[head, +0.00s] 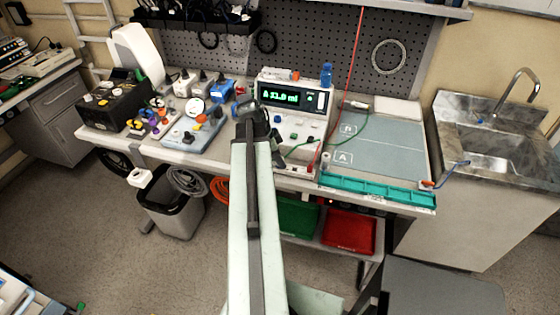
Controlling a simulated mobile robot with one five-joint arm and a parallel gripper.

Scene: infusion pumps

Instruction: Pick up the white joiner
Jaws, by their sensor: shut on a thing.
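My gripper (250,112) is at the far end of my pale arm, over the bench in front of the left edge of the pump tester. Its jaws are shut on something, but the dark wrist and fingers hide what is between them. I cannot make out a white joiner for certain. A small white cylinder (325,158) stands on the bench at the front left corner of the grey-blue mat, to the right of my gripper and apart from it. It is too small to identify.
The pump tester (292,110) has a lit green display. A blue bottle (326,75) stands behind it. The mat (385,140) is mostly clear, with a teal rail (378,191) in front. A sink (490,140) is right.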

